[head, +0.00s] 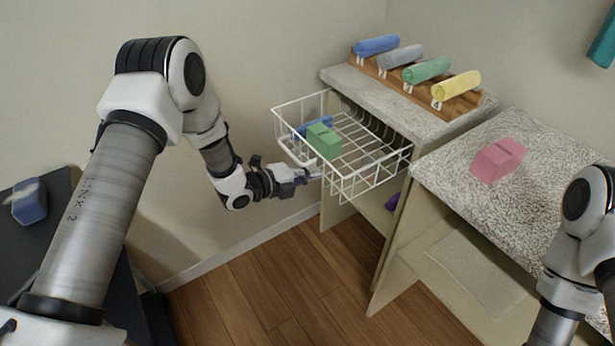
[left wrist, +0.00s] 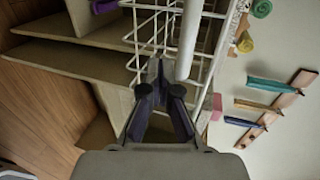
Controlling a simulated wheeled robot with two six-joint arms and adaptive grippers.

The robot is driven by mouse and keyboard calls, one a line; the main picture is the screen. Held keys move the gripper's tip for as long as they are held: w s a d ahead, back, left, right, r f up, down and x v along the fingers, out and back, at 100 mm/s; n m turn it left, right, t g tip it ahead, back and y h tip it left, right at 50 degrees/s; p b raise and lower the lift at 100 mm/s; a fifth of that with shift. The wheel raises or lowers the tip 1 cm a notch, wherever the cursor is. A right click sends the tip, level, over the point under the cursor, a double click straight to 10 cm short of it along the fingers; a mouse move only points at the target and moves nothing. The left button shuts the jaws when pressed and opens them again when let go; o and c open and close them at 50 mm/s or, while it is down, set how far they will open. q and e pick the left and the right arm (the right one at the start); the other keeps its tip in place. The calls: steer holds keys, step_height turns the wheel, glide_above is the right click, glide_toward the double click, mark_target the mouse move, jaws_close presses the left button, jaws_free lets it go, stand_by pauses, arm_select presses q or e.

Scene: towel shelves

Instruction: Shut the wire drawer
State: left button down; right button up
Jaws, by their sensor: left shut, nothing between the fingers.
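The white wire drawer (head: 378,163) is pulled out of the cabinet below its speckled top. A green folded towel (head: 324,141) and a blue one (head: 314,127) lie in it. My left gripper (head: 308,174) is shut and empty, low at the drawer's front. In the left wrist view its closed fingertips (left wrist: 158,72) lie close to the wires and a thick white bar (left wrist: 189,40); I cannot tell whether they touch. My right arm shows at the right edge of the head view, but its gripper is out of view.
Rolled towels stand on a wooden rack (head: 450,107) on the cabinet top (head: 390,100). A pink towel (head: 497,160) lies on the speckled counter (head: 450,176) to the right. A purple item (head: 392,201) sits below the drawer. A blue towel (head: 30,202) lies at far left. The floor before the cabinet is clear.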

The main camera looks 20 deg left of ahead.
arm_select(q)
steer(key=b, duration=0.7)
glide_toward(373, 158)
steer(key=w+d, duration=0.2)
steer(key=w+d+r, duration=0.1)
steer(key=w, duration=0.2)
steer(key=w+d+r, duration=0.1)
steer(key=w+d, duration=0.1)
steer(key=shift+w+d, duration=0.3)
steer(key=shift+d, duration=0.1)
steer(key=shift+w+d+r+b, duration=0.1)
steer(key=shift+w+d+b, duration=0.2)
steer(key=shift+w+d, duration=0.1)
steer(key=shift+r, duration=0.15)
